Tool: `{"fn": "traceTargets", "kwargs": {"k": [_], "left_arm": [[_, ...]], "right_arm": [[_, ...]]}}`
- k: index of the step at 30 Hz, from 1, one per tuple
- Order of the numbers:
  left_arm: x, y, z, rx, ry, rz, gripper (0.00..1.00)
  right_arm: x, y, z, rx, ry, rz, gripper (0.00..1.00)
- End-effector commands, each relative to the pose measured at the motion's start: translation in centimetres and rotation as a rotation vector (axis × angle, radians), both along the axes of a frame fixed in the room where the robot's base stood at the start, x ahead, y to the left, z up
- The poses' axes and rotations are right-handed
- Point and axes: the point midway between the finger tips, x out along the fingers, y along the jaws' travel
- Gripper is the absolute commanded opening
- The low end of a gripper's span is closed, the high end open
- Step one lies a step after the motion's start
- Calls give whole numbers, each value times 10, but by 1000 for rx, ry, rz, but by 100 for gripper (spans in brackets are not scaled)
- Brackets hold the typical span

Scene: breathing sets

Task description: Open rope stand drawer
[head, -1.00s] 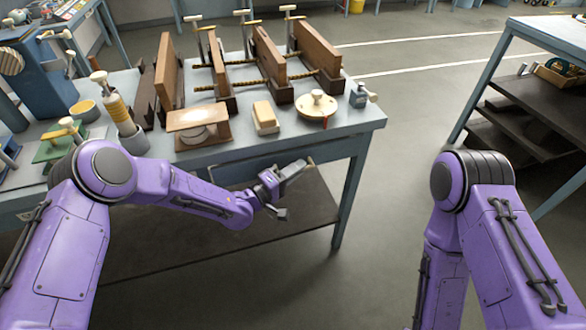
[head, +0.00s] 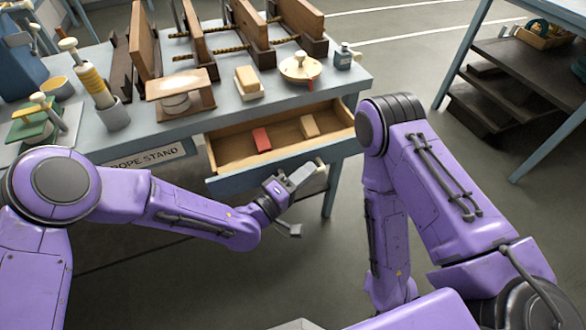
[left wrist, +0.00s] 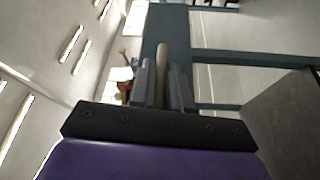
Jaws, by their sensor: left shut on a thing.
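The rope stand drawer (head: 232,153) is pulled out from under the blue-grey table in the head view. A red block (head: 262,140) and a tan block (head: 309,126) lie in it. My left gripper (head: 300,200) is at the drawer's front, near its right end. It is shut on the drawer handle (left wrist: 160,62), a pale bar between the fingers in the left wrist view. The fingers partly hide the handle in the head view. My right arm shows at the right of the head view, but its gripper cannot be made out.
The table (head: 225,112) carries brown wooden stands with ropes, a yellow block (head: 249,82), a round lidded dish (head: 301,68) and a small bottle (head: 343,56). A "ROPE STAND" label (head: 147,158) is on its front. Dark shelves (head: 500,75) stand at the right, with floor between.

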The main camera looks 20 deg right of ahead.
Motion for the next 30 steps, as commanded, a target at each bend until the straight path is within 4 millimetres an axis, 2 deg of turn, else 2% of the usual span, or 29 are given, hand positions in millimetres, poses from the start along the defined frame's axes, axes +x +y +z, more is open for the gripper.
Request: {"fn": "traceTargets", "kwargs": {"k": [8, 9, 10, 11, 21, 23, 30], "left_arm": [[0, 0, -1, 2, 1, 0, 0], [0, 0, -1, 2, 1, 0, 27], [0, 0, -1, 2, 1, 0, 36], [0, 0, -1, 2, 1, 0, 38], [-3, 6, -2, 2, 0, -1, 38], [-6, 15, -3, 2, 1, 1, 38], [-31, 66, -8, 1, 3, 2, 38]], "right_arm": [[0, 0, 0, 0, 0, 0, 43], [0, 0, 0, 0, 0, 0, 43], [0, 0, 0, 0, 0, 0, 43], [0, 0, 0, 0, 0, 0, 43], [0, 0, -2, 0, 0, 0, 43], [0, 0, -4, 0, 0, 0, 43], [0, 0, -16, 0, 0, 0, 43]]}}
